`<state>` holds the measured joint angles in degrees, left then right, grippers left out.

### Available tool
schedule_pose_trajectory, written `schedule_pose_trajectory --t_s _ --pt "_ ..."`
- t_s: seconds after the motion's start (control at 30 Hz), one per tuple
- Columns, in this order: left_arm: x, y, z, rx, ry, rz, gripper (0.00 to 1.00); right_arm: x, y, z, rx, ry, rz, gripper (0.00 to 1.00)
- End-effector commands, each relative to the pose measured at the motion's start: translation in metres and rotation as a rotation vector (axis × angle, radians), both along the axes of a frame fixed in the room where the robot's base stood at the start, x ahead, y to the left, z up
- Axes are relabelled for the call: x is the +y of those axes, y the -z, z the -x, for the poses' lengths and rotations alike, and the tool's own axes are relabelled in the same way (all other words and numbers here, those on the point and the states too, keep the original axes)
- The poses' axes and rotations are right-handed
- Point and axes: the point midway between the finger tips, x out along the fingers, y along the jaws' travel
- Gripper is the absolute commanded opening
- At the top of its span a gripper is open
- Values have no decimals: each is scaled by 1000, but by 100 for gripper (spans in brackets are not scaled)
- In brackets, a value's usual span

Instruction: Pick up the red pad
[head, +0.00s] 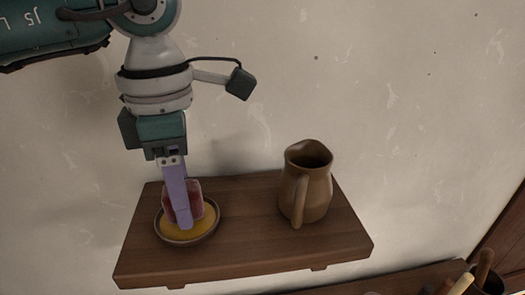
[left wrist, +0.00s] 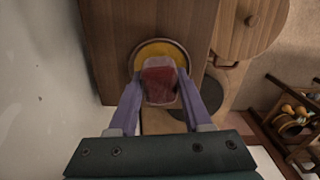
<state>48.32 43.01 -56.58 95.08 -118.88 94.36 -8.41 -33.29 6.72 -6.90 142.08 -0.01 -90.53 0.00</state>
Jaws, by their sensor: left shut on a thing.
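The red pad (head: 196,203) is a dark red block with a pale rim, and it stands over a round dish (head: 214,226) with a yellow inside. It also shows in the left wrist view (left wrist: 160,83), between the two purple fingers. My left gripper (head: 184,222) points down over the dish and is shut on the red pad. In the head view the near finger covers part of the pad. Whether the pad touches the dish I cannot tell. My right gripper is in neither view.
The dish rests on a dark wooden wall shelf (head: 255,250). A brown jug (head: 316,195) stands on the shelf to the right, with bare wood between it and the dish. A plain plaster wall (head: 400,120) is behind. Handled items (head: 483,268) stand at the lower right.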

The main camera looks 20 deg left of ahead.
Motion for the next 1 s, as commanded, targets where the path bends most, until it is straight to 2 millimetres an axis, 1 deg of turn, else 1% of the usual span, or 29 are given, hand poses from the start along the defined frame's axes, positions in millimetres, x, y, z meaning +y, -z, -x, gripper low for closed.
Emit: schedule_pose_trajectory --t_s 0.03,0.17,0.27,0.4,0.5,0.6,0.7,0.8,1.0 --pt "0 -11 0 -2 0 -1 0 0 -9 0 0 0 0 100" --pt "0 -39 -1 -3 0 0 0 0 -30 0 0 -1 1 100" --pt "0 -68 -1 -3 1 0 0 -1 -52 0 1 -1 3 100" --pt "0 -114 -1 -3 0 0 0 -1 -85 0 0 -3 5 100" --pt "0 -142 -1 -3 1 0 0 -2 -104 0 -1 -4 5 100" --pt "0 -164 -1 -2 0 -1 0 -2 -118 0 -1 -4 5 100" --pt "0 -179 0 -2 -1 1 0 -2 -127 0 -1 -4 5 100" --pt "0 -188 0 -1 -1 0 0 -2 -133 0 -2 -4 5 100" --pt "0 -193 0 0 0 0 0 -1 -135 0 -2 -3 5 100"
